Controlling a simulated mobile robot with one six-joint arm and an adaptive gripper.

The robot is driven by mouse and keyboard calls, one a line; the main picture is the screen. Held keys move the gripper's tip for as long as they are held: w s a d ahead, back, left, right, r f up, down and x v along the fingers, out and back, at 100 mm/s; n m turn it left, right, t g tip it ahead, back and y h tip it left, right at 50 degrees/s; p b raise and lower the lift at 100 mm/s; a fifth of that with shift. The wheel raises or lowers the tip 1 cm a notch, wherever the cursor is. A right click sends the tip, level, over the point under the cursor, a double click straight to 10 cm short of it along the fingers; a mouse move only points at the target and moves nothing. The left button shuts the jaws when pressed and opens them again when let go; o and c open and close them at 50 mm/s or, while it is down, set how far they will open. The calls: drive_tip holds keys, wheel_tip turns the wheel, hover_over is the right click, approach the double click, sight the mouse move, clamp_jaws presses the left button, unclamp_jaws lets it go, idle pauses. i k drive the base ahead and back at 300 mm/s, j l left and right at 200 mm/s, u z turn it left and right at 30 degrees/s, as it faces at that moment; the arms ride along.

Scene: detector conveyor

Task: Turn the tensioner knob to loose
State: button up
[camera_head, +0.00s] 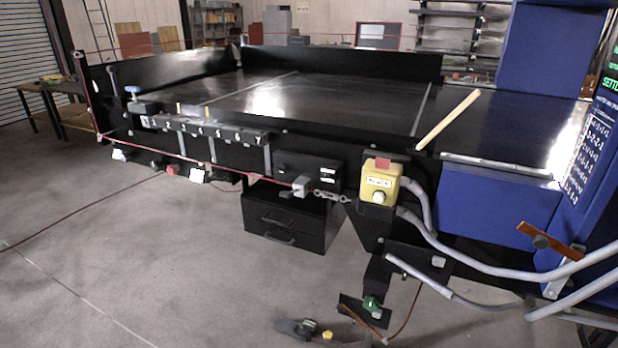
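I cannot tell for sure which part is the tensioner knob. A blue knob (133,91) stands upright at the left end of the black conveyor (330,92). A metal turnbuckle (331,197) sits in the red cord along the conveyor's front, beside a yellow box (380,184). The box has a pale round button and a small label that seems to read "SLACK". A green knob (371,304) sits low on a bracket below the box. The knobs' settings are too small to read. My gripper is not in view.
A red cord (150,143) runs along the conveyor's front. Grey hoses (470,262) cross at the lower right near a blue cabinet (497,208). A wooden stick (448,119) lies on the conveyor. Dark drawers (290,217) stand underneath. The floor at left is mostly clear.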

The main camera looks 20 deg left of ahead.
sight(282, 168)
drive_tip(key=u, duration=1.25)
drive_tip(key=i+l, duration=1)
drive_tip(key=i, duration=0.2)
